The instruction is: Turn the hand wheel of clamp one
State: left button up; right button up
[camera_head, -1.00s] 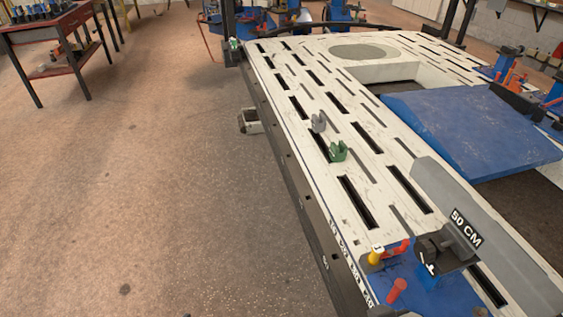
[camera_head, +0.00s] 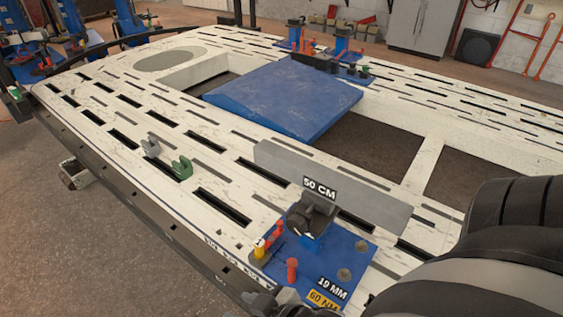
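A blue clamp (camera_head: 335,262) stands at the near edge of the white slotted bench. It has a dark head (camera_head: 311,214), red-orange bolts and a yellow-topped post (camera_head: 260,249). A grey part (camera_head: 272,301) shows at the bottom edge by its base, cut off by the frame. I cannot tell whether that part is the hand wheel, and no wheel is clear elsewhere on this clamp. A second blue clamp group (camera_head: 297,36) stands on the far side of the bench. Neither gripper is in view. A thick dark arm link of mine fills the lower right corner.
The bench top (camera_head: 110,100) has many dark slots. A blue ramp plate (camera_head: 285,98) lies across its opening. A grey bar (camera_head: 330,186) stands behind the near clamp. Small grey (camera_head: 151,146) and green (camera_head: 182,168) brackets sit left of it. Floor at lower left is clear.

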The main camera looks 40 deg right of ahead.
aim_at(297, 225)
jog(key=z, duration=1.85)
